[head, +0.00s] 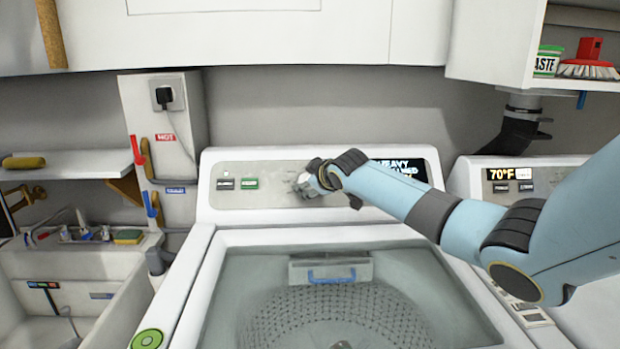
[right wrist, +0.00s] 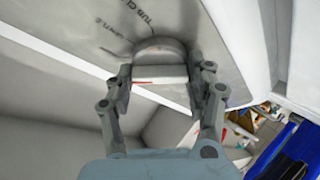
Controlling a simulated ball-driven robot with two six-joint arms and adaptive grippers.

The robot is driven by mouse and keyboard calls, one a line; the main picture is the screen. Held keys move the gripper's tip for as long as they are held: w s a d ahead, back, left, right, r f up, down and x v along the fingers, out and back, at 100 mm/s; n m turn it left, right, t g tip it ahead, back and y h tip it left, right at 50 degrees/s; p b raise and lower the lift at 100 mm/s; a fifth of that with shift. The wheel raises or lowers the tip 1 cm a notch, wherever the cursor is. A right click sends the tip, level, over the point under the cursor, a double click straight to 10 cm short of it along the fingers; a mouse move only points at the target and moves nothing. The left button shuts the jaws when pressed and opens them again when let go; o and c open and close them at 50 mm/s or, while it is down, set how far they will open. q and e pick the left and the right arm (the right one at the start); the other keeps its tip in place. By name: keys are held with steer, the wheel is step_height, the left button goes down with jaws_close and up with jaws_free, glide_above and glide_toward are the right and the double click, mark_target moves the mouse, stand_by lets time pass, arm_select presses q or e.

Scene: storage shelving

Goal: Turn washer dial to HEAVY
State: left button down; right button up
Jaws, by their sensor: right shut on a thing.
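The washer (head: 335,240) stands in the middle of the head view with its tub showing. My right gripper (head: 308,184) is at its control panel (head: 270,190), covering most of the dial. In the right wrist view the gripper (right wrist: 166,80) is shut on the grey dial (right wrist: 158,50), one finger on each side. A red mark shows on the dial's grip. Printed labels beside the dial include "TUB CL" and another word I cannot read surely. The dark display (head: 400,168) shows "HEAVY", with a second line partly hidden by my arm. My left gripper is not in view.
A second machine with a "70°F" display (head: 502,173) stands to the right. A sink (head: 70,270) and a wall shelf (head: 75,163) are on the left. White cabinets (head: 240,35) hang above. A brush (head: 590,62) lies on the upper right shelf.

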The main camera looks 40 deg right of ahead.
steer(key=shift+f+m, duration=0.15)
steer(key=shift+m, duration=0.15)
steer(key=o, duration=1.2)
steer(key=shift+s, duration=0.1)
steer(key=v, duration=1.2)
steer(key=shift+a, duration=0.1)
